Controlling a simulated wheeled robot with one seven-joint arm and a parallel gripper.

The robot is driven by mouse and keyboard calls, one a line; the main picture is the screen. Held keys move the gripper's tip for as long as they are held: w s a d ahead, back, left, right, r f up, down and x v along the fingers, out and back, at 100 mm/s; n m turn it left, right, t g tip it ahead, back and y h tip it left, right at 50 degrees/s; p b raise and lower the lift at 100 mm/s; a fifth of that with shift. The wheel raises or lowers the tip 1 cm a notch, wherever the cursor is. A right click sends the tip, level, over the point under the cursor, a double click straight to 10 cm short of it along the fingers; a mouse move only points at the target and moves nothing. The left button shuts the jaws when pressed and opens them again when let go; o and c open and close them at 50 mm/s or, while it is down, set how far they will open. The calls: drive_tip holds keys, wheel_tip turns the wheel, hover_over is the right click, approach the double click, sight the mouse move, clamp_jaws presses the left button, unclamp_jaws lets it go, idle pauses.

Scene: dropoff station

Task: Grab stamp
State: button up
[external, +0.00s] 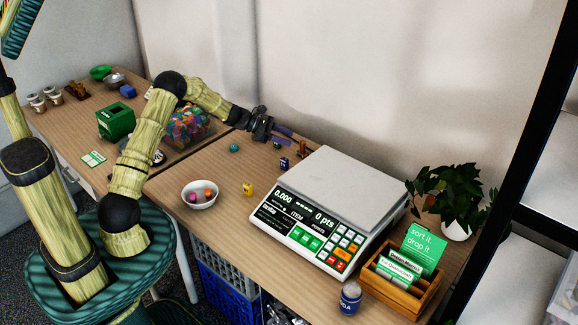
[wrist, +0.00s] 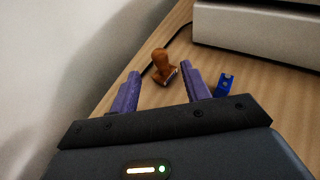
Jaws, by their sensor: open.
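The stamp (wrist: 161,62) is a brown wooden one with a rounded knob handle, standing on the table in the wrist view. In the external view the stamp (external: 302,148) is small and brown, left of the scale near the wall. My gripper (wrist: 160,76) is open, with its two purple fingers spread. The stamp shows between and just beyond the fingertips, and nothing is held. In the external view my gripper (external: 291,137) reaches along the wall side of the table towards the stamp. Whether the fingers overlap the stamp in depth I cannot tell.
A small blue block (wrist: 225,85) lies just right of the right finger. The large white scale (external: 345,180) stands right of the stamp. A white bowl (external: 200,195), a yellow block (external: 248,189) and a teal ball (external: 234,148) are nearby. The wall (wrist: 50,80) is close on the left.

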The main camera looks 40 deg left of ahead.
sight(303, 141)
drive_tip(key=shift+x, duration=1)
drive_tip(key=x, duration=0.5)
drive_tip(key=shift+w+d, duration=0.1)
drive_tip(key=shift+c, duration=0.5)
clamp_jaws()
